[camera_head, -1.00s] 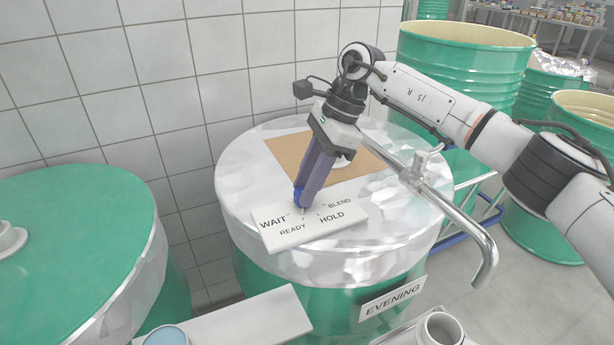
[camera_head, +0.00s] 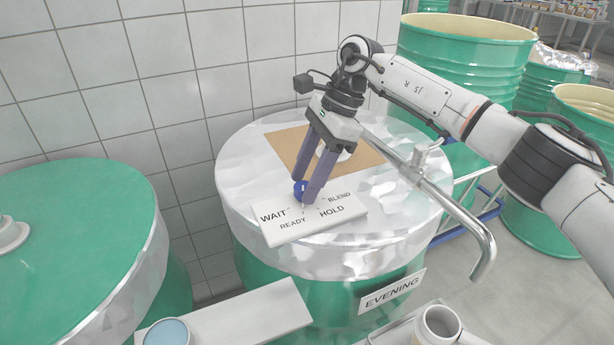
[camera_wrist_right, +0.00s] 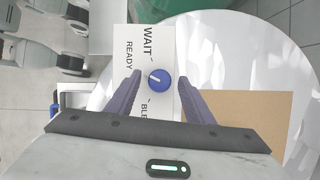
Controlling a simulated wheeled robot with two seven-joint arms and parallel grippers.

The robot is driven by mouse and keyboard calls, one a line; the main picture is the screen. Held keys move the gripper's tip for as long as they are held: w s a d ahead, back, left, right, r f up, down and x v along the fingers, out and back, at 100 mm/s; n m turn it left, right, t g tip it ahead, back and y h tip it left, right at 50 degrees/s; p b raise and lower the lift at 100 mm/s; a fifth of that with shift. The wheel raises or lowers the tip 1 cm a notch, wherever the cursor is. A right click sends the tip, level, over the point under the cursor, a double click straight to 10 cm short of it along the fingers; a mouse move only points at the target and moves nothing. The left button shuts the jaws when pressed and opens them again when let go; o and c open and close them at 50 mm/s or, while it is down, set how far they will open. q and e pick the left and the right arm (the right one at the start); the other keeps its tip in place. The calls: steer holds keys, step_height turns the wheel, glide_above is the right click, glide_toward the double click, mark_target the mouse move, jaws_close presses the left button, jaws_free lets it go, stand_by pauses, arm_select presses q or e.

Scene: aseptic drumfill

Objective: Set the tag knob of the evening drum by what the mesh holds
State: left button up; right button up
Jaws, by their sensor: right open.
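The evening drum (camera_head: 330,292) is green with a silvery lid and carries an EVENING plate (camera_head: 392,291). On its lid lies a white tag plate (camera_head: 262,233) marked WAIT, BLEND, READY and HOLD. The blue tag knob (camera_head: 300,189) sits on it; in the right wrist view the knob (camera_wrist_right: 159,83) has a white line slanting to the upper left, toward the READY side. My right gripper (camera_head: 306,192) is open, its purple fingers on either side of the knob with gaps showing in the wrist view. My left gripper is out of view. I cannot make out the mesh.
A brown square sheet (camera_head: 284,146) lies on the lid behind the plate. A bent metal pipe (camera_head: 462,214) passes the lid's right side. Another green drum (camera_head: 70,240) stands left. A white ledge (camera_head: 245,318) and a pale-blue-topped round container (camera_head: 167,332) are in front.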

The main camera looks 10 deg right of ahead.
steer(key=v, duration=1)
steer(key=shift+r, duration=0.15)
